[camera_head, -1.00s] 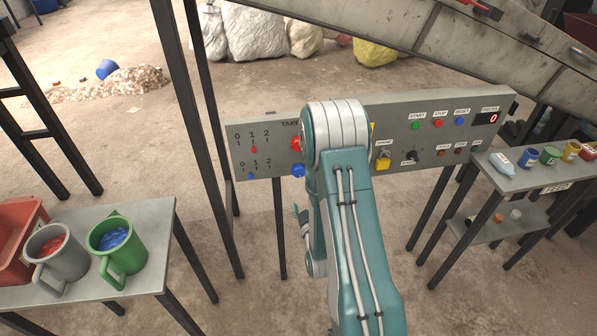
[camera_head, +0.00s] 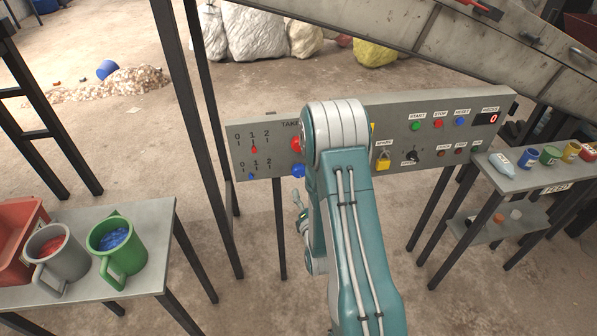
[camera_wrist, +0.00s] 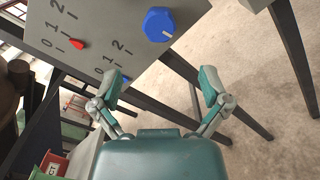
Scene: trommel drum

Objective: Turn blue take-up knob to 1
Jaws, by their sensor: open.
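The blue take-up knob (camera_head: 298,170) is on the left half of the grey panel, below the red knob (camera_head: 296,144) and partly behind my arm. In the wrist view the blue knob (camera_wrist: 161,24) shows a white line toward its lower right. The small blue pointer (camera_head: 251,176) is under the lower 0-1-2 scale, seemingly between 0 and 1. The pointer is mostly behind a finger in the wrist view. My gripper (camera_wrist: 160,86) is open and empty, its fingers spread to either side below the knob, apart from it.
The red pointer (camera_head: 254,150) stands at about 1 on the upper scale. A table (camera_head: 150,225) with mugs stands left, a feed table (camera_head: 510,180) right. Dark posts stand left of the panel.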

